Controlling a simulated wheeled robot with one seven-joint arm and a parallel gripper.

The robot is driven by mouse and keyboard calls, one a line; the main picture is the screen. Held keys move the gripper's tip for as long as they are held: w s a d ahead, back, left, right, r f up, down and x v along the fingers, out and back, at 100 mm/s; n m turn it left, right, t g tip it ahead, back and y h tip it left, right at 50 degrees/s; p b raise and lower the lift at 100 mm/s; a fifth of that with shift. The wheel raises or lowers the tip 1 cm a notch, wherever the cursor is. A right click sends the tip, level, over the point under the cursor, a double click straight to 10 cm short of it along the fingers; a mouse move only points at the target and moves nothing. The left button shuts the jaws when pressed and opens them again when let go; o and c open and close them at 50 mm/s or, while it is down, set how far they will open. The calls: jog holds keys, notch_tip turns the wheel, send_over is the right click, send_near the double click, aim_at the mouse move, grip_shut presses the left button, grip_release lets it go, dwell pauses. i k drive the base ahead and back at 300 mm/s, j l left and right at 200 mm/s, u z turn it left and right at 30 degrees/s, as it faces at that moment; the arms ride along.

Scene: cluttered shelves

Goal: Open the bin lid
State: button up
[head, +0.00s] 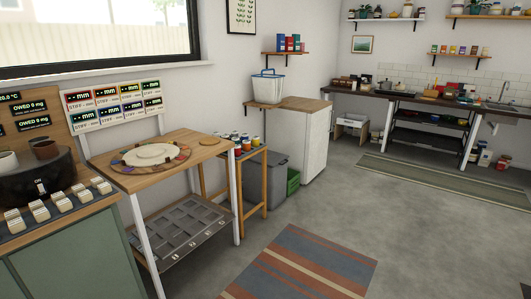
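A grey bin (276,182) stands on the floor against the wall, between a small wooden stand and a white cabinet. The stand partly hides its left side. Its grey top looks closed, but it is small and shaded, so the lid's edge is hard to make out. My gripper is not in view.
The wooden stand (264,190) with several jars is close on the bin's left. A green crate (293,181) sits to its right, before the white cabinet (314,142). A worktable (200,150) stands nearer. The grey floor (350,215) and striped rug (300,262) are clear.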

aim_at(273, 158)
jog(key=i, duration=4.6)
jog(key=i+z, duration=0.3)
jog(key=i+j+z, duration=0.1)
jog(key=i+z, duration=0.15)
